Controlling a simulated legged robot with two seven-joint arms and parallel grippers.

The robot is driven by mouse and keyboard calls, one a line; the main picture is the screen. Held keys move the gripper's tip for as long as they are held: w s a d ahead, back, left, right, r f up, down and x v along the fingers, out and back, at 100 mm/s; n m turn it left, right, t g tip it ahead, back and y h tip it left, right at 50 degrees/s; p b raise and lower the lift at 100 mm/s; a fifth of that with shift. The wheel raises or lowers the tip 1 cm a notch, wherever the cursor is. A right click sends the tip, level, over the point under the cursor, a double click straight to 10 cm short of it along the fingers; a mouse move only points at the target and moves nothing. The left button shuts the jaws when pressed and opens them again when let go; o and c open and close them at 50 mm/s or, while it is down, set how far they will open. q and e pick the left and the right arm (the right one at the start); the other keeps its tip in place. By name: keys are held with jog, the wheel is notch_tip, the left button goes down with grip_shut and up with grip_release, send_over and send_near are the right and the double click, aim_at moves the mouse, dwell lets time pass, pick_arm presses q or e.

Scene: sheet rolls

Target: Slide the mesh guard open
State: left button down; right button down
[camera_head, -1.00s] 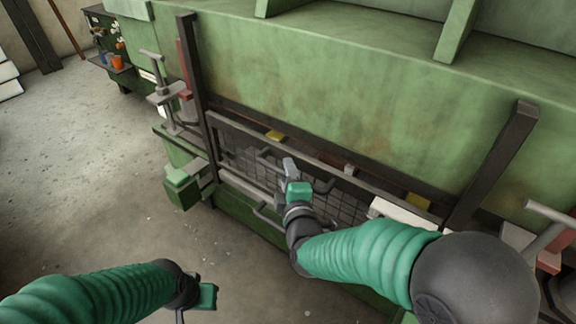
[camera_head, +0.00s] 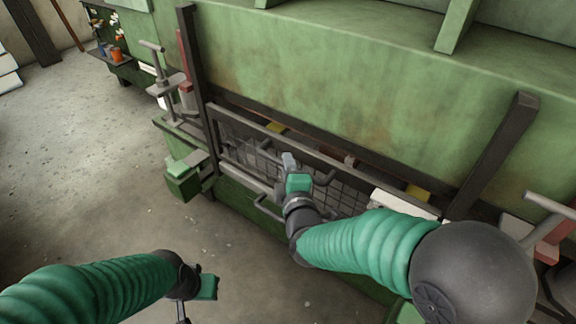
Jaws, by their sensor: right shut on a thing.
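The mesh guard (camera_head: 346,196) is a dark grid panel in a grey frame, low on the front of the green machine. It stands between two dark upright posts, and bent bar handles (camera_head: 325,179) stick out from it. My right gripper (camera_head: 289,163) is at the middle of the guard, shut on one of its handles; the gripper hides most of the grip. My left gripper (camera_head: 194,302) is low in the picture, over the floor and away from the guard. Its fingers are partly cut off by the bottom edge.
The green machine (camera_head: 330,85) fills the upper middle. The dark posts (camera_head: 197,75) rise beside the guard, the right one (camera_head: 497,150) near my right arm. A grey clamp stand (camera_head: 165,85) is at left. Yellow blocks (camera_head: 418,193) show behind the rail. Open floor (camera_head: 85,165) lies left.

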jog(key=shift+s+f, duration=0.1)
jog(key=shift+f, duration=0.15)
dwell(0.6)
notch_tip(320, 180, up, 24)
jog(key=p, duration=2.2)
jog(key=shift+r, duration=0.2)
jog(key=c, duration=1.4)
grip_release()
jog(key=shift+d, duration=0.1)
jog(key=shift+o, duration=0.2)
